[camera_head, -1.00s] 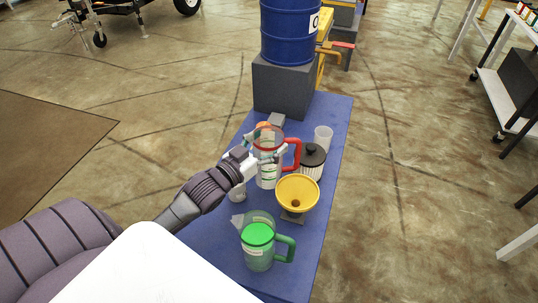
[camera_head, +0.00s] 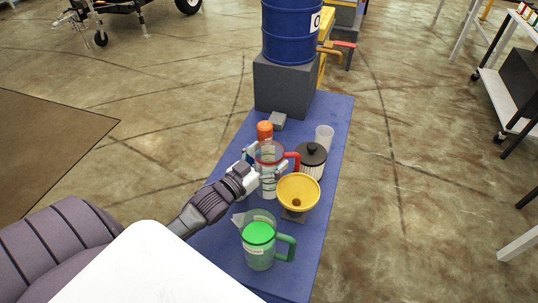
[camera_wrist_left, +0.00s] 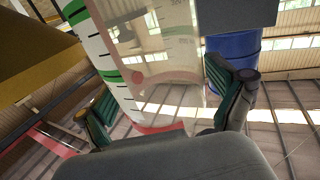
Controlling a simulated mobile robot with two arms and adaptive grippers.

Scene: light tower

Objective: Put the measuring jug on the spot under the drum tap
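The clear measuring jug (camera_head: 269,158) with a red rim and red handle is upright over the blue bench (camera_head: 333,128). My left gripper (camera_head: 266,166) has its fingers on either side of the jug and is shut on it. In the left wrist view the jug's clear wall (camera_wrist_left: 150,60), with printed scale marks, fills the space between the fingers (camera_wrist_left: 165,105). I cannot tell whether its base touches the bench. No marked spot is distinct. My right gripper is not in view.
An orange-capped bottle (camera_head: 265,131) stands behind the jug. A green jug (camera_head: 259,240) is in front. A small grey block (camera_head: 277,121) lies behind.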

